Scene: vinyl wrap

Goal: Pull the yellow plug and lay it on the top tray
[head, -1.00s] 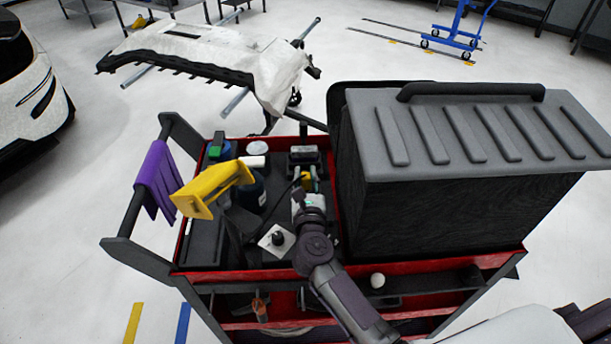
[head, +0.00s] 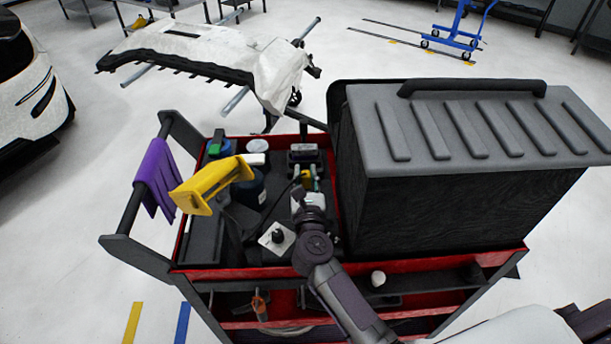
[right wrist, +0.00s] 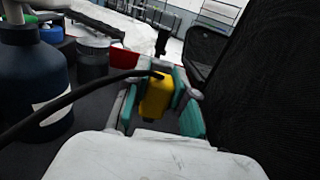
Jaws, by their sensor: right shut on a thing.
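The yellow plug (right wrist: 156,97) shows in the middle of the right wrist view, with a black cable running from its top to the left. My right gripper (right wrist: 160,104) is shut on it, one teal pad on each side. In the head view the plug (head: 306,174) is small and partly hidden by my right gripper (head: 310,182), over the back middle of the cart's top tray (head: 215,274). I cannot tell whether the plug's lower end is seated in anything. My left gripper is not in view.
A dark blue bottle (head: 250,188) and a yellow tool (head: 212,184) stand left of my right arm. A large black case with a grey lid (head: 475,125) blocks the right side. A white plate with a black knob (head: 277,238) lies near the front.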

